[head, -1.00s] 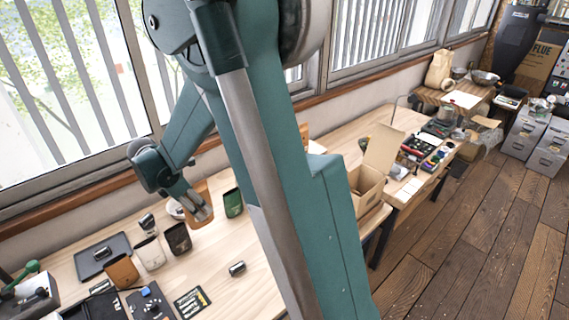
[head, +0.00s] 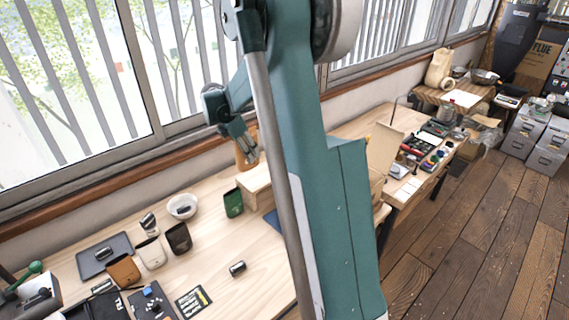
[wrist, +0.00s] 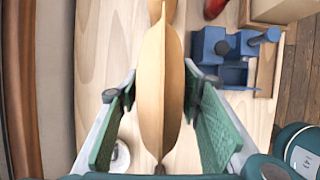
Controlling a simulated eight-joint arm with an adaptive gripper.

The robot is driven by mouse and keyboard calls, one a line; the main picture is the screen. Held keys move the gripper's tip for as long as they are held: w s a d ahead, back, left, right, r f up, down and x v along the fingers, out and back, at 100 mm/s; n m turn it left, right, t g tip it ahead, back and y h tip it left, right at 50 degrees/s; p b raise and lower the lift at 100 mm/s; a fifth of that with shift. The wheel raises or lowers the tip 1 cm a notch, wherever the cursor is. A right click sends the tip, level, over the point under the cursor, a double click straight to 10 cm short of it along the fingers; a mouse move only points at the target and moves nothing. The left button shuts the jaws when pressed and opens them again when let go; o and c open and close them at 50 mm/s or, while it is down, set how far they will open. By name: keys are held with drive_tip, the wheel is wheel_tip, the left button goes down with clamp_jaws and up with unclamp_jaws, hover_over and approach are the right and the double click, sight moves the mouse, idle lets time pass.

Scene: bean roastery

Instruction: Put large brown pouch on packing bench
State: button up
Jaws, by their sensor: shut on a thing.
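My gripper (wrist: 158,95) is shut on the large brown pouch (wrist: 160,75), which shows edge-on between the green finger pads in the wrist view. In the head view the brown pouch (head: 247,155) hangs from my gripper (head: 241,142) above the back of the near wooden table (head: 215,285), by the window wall. The packing bench is probably the farther wooden bench (head: 352,127) to the right, with an open cardboard box (head: 384,150) on it. My arm hides part of both surfaces.
A wooden riser (head: 256,183) and a green pouch (head: 233,203) stand near below the held pouch. A white bowl (head: 182,211), dark pouch (head: 178,238), white pouch (head: 151,254) and smaller brown pouch (head: 123,271) stand left. The wrist view shows a blue holder (wrist: 235,60).

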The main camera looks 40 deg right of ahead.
sight(257, 164)
drive_tip(key=d, duration=0.2)
drive_tip(key=d+r, duration=0.1)
drive_tip(key=d, duration=0.1)
drive_tip(key=shift+d+r, duration=0.15)
drive_tip(key=shift+f, duration=3.2)
drive_tip(key=shift+f+p, duration=0.3)
drive_tip(key=shift+f, duration=1.55)
drive_tip(key=shift+f, duration=0.2)
drive_tip(key=o, duration=1)
